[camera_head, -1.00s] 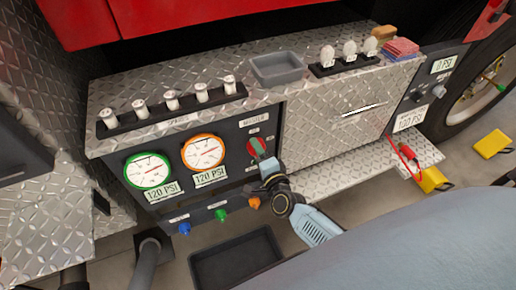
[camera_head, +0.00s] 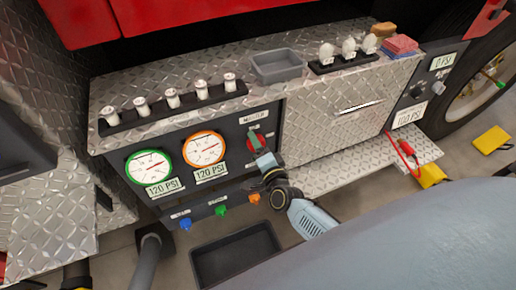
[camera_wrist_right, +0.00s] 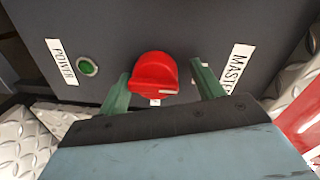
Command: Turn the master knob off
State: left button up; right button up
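The red master knob (camera_wrist_right: 155,70) sits on the dark panel (camera_wrist_right: 120,25) beside a MASTER label (camera_wrist_right: 236,72). A white line shows on the knob's lower right part. My right gripper (camera_wrist_right: 161,74) is open, with one green finger on each side of the knob. A gap shows between the knob and the right finger; I cannot tell whether the left finger touches it. In the head view, my right gripper (camera_head: 259,140) reaches the knob (camera_head: 266,143) from below and partly hides it. My left gripper is not in view.
A green POWER button (camera_wrist_right: 87,66) is on the same panel. Two gauges (camera_head: 149,166) (camera_head: 204,149) and small coloured knobs (camera_head: 221,210) are left of my gripper. A grey tray (camera_head: 277,67) is on the ledge above, and a dark bin (camera_head: 236,256) is below.

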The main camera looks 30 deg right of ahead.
jog(key=shift+s+f, duration=0.1)
jog(key=shift+f, duration=0.1)
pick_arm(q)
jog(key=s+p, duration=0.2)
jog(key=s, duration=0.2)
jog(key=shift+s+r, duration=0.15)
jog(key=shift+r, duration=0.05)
pick_arm(e)
jog(key=s, duration=0.8)
jog(key=s+r, duration=0.1)
jog(key=s, duration=0.4)
jog(key=shift+s+a, duration=0.1)
jog(key=shift+a, duration=0.3)
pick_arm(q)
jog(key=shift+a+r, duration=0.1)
